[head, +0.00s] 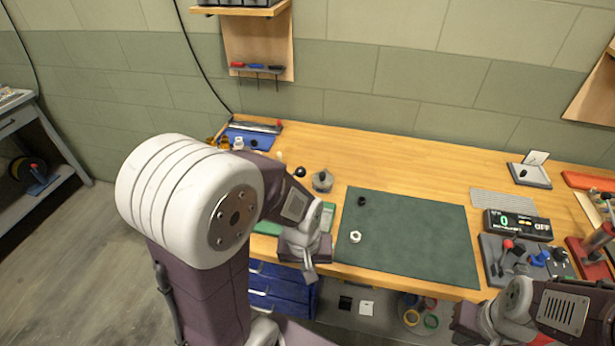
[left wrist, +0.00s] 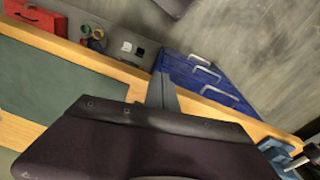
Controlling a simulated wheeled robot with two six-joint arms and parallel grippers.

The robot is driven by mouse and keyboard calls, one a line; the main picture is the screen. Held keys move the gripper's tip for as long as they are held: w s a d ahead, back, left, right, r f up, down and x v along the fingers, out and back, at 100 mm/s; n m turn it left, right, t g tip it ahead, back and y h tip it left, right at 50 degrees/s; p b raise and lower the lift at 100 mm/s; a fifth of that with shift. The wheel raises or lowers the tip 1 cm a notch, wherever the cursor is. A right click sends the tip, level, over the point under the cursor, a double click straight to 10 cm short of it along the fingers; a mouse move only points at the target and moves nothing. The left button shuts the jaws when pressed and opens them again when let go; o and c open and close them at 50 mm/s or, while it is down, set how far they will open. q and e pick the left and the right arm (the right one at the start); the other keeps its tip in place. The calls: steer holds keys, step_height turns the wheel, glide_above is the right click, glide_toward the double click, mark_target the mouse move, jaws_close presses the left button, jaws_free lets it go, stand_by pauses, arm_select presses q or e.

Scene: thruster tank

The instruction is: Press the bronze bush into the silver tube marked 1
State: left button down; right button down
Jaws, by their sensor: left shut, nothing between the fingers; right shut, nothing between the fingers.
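I cannot pick out the bronze bush or a tube marked 1 for sure. A small pale ring (head: 355,237) and a small black piece (head: 361,201) lie on the green mat (head: 420,235). A short grey metal cylinder (head: 322,181) stands on the bench left of the mat; no marking is readable. My left gripper (head: 311,277) is shut and empty over the bench's front edge, left of the mat. Its shut fingers also show in the left wrist view (left wrist: 162,93). My right gripper (head: 466,322) is shut and empty at the lower right, in front of the bench.
A red press (head: 597,245) stands at the bench's right end. Beside it are a dark panel with knobs (head: 515,262) and a display box (head: 518,226). A blue tray (head: 250,138) sits at the back left. Blue drawers (head: 275,290) are below. Most of the mat is clear.

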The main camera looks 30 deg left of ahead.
arm_select(q)
steer(key=w+n, duration=0.1)
steer(key=n, duration=0.5)
step_height(320, 180, up, 24)
steer(key=n+t+h+p, duration=0.1)
steer(key=n+p, duration=2.3)
steer(key=n, duration=0.3)
glide_above(303, 175)
steer(key=s+d, duration=0.2)
steer(key=d, duration=0.1)
steer(key=s+a+r+n+p, duration=0.1)
steer(key=a+r+p, duration=0.3)
steer(key=r+p, duration=0.25)
steer(key=b+x, duration=0.4)
steer(key=x, duration=1)
steer(key=shift+w+a+f+b, duration=0.1)
steer(key=shift+w+a+b, duration=0.1)
steer(key=shift+b, duration=0.15)
steer(key=shift+f, duration=0.2)
